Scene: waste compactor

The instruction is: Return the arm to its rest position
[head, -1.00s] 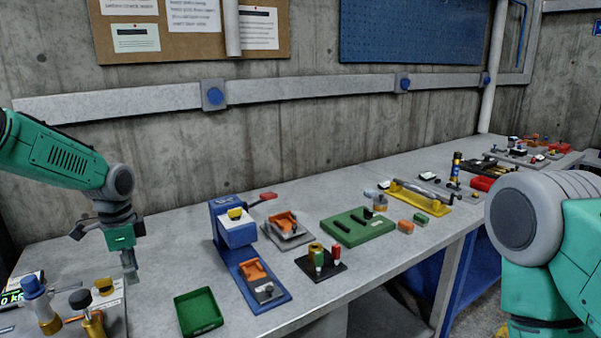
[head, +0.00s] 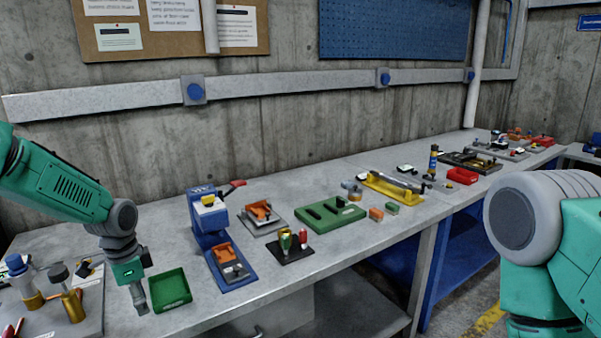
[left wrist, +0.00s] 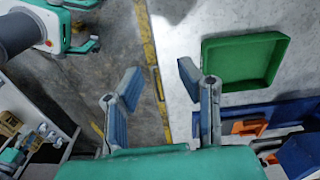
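My left arm comes in from the left in the head view, with its gripper (head: 139,298) pointing down over the near left of the bench, just left of the green tray (head: 169,289). In the left wrist view the two fingers of this gripper (left wrist: 157,82) stand apart with nothing between them. The green tray also shows there, right of the fingers (left wrist: 243,62). My right arm (head: 545,240) fills the right edge of the head view, with its forearm and gripper out of frame.
The grey bench (head: 120,222) holds a blue press-like device (head: 209,222), a green block (head: 330,214) and a yellow fixture (head: 393,187). Brass and blue-topped fittings (head: 70,300) stand near my left gripper. A concrete wall (head: 290,140) rises behind.

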